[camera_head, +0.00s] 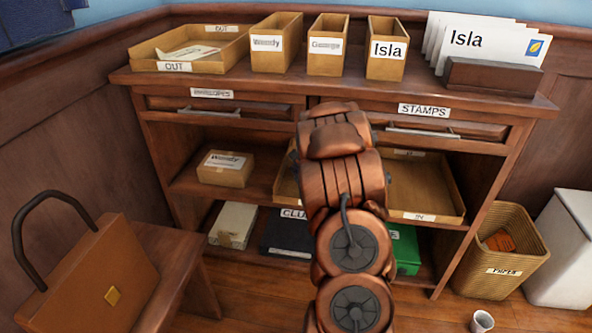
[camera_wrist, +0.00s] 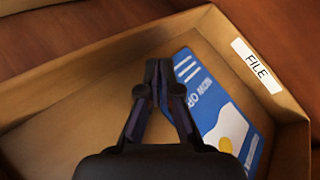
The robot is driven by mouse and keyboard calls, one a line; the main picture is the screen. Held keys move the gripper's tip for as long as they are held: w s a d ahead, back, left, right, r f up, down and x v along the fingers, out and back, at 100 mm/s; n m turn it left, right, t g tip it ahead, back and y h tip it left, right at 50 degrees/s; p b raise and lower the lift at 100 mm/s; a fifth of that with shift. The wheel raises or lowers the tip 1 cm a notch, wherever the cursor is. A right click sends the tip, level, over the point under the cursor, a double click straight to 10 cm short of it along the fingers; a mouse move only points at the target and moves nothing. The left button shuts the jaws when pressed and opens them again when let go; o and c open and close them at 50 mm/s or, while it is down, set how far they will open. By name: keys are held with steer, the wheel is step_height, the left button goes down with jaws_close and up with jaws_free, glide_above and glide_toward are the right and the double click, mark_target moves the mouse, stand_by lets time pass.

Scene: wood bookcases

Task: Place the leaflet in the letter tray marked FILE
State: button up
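The leaflet (camera_wrist: 213,103), blue and white with a yellow spot, lies inside the cardboard tray marked FILE (camera_wrist: 256,66) in the wrist view. It rests toward the tray's right side, near the labelled wall. My gripper (camera_wrist: 157,66) is over the tray, its fingertips together and no leaflet visible between them. The tips appear close beside the leaflet's upper left corner; I cannot tell whether they touch it. In the head view my arm hides the gripper and leaflet. A tray edge (camera_head: 284,187) shows left of my arm, its label hidden.
The IN tray (camera_head: 425,195) sits right of my arm on the same shelf, and a parcel (camera_head: 225,172) sits left. The STAMPS drawer (camera_head: 440,127) is above. A wicker bin (camera_head: 500,255) stands right, a briefcase (camera_head: 95,265) left, a cup (camera_head: 482,322) on the floor.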

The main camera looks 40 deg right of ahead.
steer(key=shift+o, duration=1.3)
steer(key=shift+s+r, duration=0.1)
steer(key=shift+r, duration=0.15)
steer(key=p+v, duration=0.7)
steer(key=v, duration=0.1)
steer(key=shift+s+r, duration=0.25)
steer(key=shift+s, duration=0.05)
steer(key=shift+s+a+r+p, duration=0.1)
steer(key=shift+s+a+p, duration=0.1)
steer(key=shift+p, duration=0.45)
steer(key=shift+s+p, duration=0.15)
steer(key=shift+p, duration=0.75)
steer(key=shift+s+p, duration=0.1)
steer(key=shift+p, duration=0.35)
steer(key=shift+p, duration=0.4)
steer(key=p+v, duration=0.2)
steer(key=p, duration=0.3)
steer(key=shift+p, duration=0.35)
